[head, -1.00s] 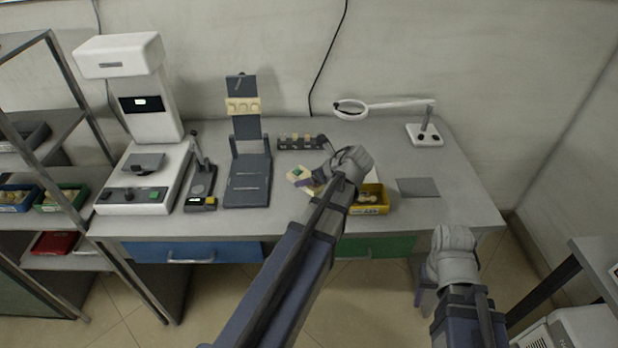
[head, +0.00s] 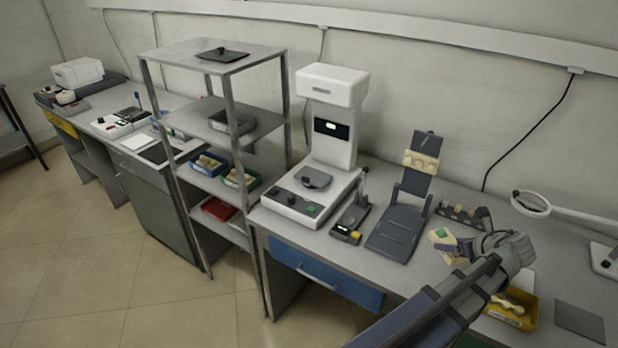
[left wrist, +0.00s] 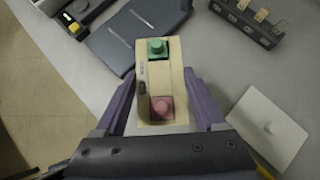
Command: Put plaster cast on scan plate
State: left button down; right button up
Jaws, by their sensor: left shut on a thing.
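The plaster cast (head: 440,240), a cream block with one green and one pink stub, shows in the head view. In the left wrist view the cast (left wrist: 154,85) sits between the purple fingers. My left gripper (head: 457,250) is shut on it and holds it at the right part of the bench; the gap to the bench top is hard to judge. The scan plate (head: 314,178) is the small dark plate on the white scanner (head: 333,140), left of the gripper. No cast shows on it. My right gripper is out of view.
A dark tilted stand (head: 402,225) and a small device with a yellow button (head: 350,222) stand between the gripper and the scanner. A yellow tray (head: 513,318), a dark rack (head: 466,214) and a magnifier (head: 531,204) are nearby. A shelf (head: 214,125) stands left of the scanner.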

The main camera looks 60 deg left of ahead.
aim_at(314, 175)
jog(key=u, duration=1.2)
jog(key=i+l+u, duration=0.15)
jog(key=u, duration=0.25)
jog(key=i+l, duration=0.4)
jog(key=i, duration=0.15)
